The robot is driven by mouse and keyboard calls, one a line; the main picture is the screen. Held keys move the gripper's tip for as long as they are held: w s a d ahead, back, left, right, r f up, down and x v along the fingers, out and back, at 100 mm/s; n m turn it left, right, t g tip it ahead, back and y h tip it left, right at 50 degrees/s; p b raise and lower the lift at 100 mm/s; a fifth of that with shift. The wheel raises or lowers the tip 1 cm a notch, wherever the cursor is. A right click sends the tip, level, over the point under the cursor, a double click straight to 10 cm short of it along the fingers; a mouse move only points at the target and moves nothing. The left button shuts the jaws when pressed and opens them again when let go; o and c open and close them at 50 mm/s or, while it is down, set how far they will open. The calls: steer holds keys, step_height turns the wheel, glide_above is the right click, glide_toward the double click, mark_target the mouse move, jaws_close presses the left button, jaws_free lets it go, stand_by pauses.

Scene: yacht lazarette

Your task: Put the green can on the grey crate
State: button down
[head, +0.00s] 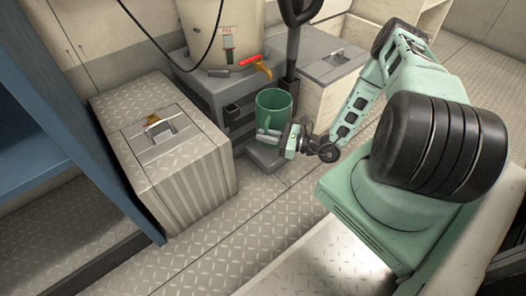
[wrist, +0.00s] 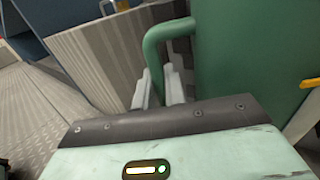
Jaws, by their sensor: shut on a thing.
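The green can (head: 272,103) is an open-topped vessel with a side handle, roughly upright near the middle of the head view. My gripper (head: 280,141) is at its lower front and is shut on the handle. In the wrist view, the can (wrist: 250,60) fills the right side, and its handle (wrist: 154,45) runs down between my fingers (wrist: 160,88). A dark grey crate (head: 198,86) with slotted sides stands just behind the can. The can hides part of its front. I cannot tell whether the can's bottom touches anything.
A red-and-yellow tool (head: 256,66) lies on the crate's top beside a pale drum (head: 222,25). A ribbed metal-topped box (head: 190,165) stands left, with a small item on its lid. Another pale box (head: 325,75) stands behind right. The floor (head: 250,230) in front is clear.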

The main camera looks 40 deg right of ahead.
step_height(320, 180, down, 7)
steer(key=w+b, duration=0.1)
steer(key=b, duration=0.5)
steer(key=shift+w, duration=0.3)
steer(key=c, duration=1.5)
jaws_free()
steer(key=shift+f, duration=0.1)
steer(key=shift+o, duration=0.2)
